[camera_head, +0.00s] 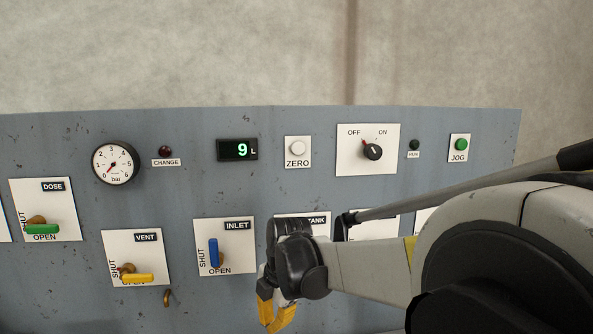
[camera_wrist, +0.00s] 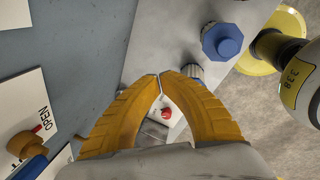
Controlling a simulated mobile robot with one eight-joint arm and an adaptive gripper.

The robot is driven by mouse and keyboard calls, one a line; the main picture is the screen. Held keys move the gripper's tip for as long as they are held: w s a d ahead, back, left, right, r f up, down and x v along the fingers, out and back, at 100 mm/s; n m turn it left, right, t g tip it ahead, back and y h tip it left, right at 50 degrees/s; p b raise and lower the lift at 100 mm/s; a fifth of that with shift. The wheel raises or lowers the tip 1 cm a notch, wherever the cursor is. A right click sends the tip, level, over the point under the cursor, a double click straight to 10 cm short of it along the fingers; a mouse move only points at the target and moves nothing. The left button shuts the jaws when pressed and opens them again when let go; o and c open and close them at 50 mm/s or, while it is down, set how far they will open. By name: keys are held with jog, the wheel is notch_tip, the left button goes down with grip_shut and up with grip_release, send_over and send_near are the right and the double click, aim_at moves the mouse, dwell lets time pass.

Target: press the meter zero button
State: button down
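The ZERO button (camera_head: 297,148) is a round white button on a white plate in the upper middle of the grey-blue panel. The meter display (camera_head: 238,149) is just left of it and reads 9 L in green. My gripper (camera_head: 272,322) is low in the head view, in front of the panel, below the ZERO button and well apart from it. In the wrist view its yellow fingers (camera_wrist: 160,77) meet at the tips, with nothing seen between them. The ZERO button does not show in the wrist view.
The blue INLET lever (camera_head: 214,253) is close left of my gripper. An OFF/ON selector (camera_head: 373,152) and green JOG button (camera_head: 461,144) sit right of ZERO. My arm hides parts of the lower right plates. The wrist view shows blue knobs (camera_wrist: 222,40) beyond the fingers.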

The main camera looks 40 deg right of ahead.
jog(key=s+a+r+m+t, duration=0.2)
jog(key=s+a+r+m, duration=0.2)
jog(key=s+a+m, duration=0.5)
jog(key=n+t+h+p, duration=0.9)
jog(key=n+t+p, duration=0.2)
jog(key=n+p, duration=1.2)
send_near(295, 152)
jog(key=s+a+m+p, duration=0.2)
jog(key=s+a, duration=0.1)
jog(key=s, duration=0.2)
jog(key=shift+d, duration=0.15)
jog(key=b+x, duration=0.1)
jog(key=x, duration=1.3)
